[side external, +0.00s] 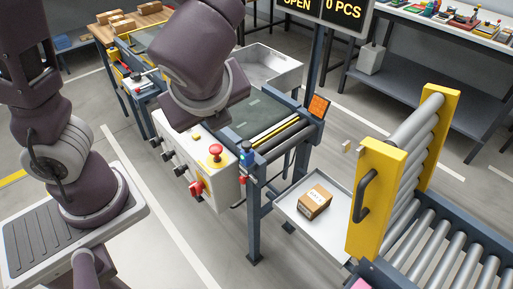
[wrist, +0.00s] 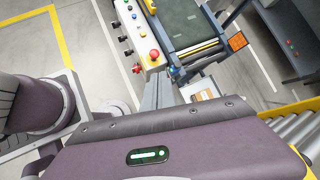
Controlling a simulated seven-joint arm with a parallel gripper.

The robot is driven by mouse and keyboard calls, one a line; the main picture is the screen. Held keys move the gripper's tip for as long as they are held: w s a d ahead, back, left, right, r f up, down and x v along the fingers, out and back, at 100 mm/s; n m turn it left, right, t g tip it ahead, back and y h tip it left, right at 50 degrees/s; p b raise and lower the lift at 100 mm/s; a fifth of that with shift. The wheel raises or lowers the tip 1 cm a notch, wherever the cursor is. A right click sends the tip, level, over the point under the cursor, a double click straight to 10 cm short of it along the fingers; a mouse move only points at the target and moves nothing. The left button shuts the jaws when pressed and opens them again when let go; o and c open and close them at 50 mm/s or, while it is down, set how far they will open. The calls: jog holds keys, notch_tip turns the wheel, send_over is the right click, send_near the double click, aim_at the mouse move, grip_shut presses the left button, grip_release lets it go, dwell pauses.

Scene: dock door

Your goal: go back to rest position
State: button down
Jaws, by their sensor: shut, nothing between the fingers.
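In the side view my dark purple arm end hangs over the control box (side external: 212,178) and the conveyor (side external: 262,118), and hides part of both. In the wrist view my purple housing with a lit green indicator fills the bottom. The red mushroom button (side external: 216,150) stands on the control box; it also shows in the wrist view (wrist: 155,55).
A small cardboard box (side external: 315,202) lies in the white tray (side external: 290,205). A yellow-ended roller gate (side external: 372,200) stands upright at right, beside a roller conveyor (side external: 440,245). A display sign (side external: 325,8) rises behind. A grey bin (side external: 270,68) is at the back.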

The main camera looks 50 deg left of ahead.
jog(key=s+a+r+n+h, duration=0.2)
jog(key=s+n+h, duration=0.1)
jog(key=n, duration=0.7)
jog(key=s+a+r+n+t+h, duration=0.1)
jog(key=s+n, duration=0.4)
jog(key=n, duration=0.5)
jog(key=r+h, duration=0.1)
jog(key=h, duration=0.1)
jog(key=shift+s+a+r+h, duration=0.15)
jog(key=shift+a+h, duration=0.25)
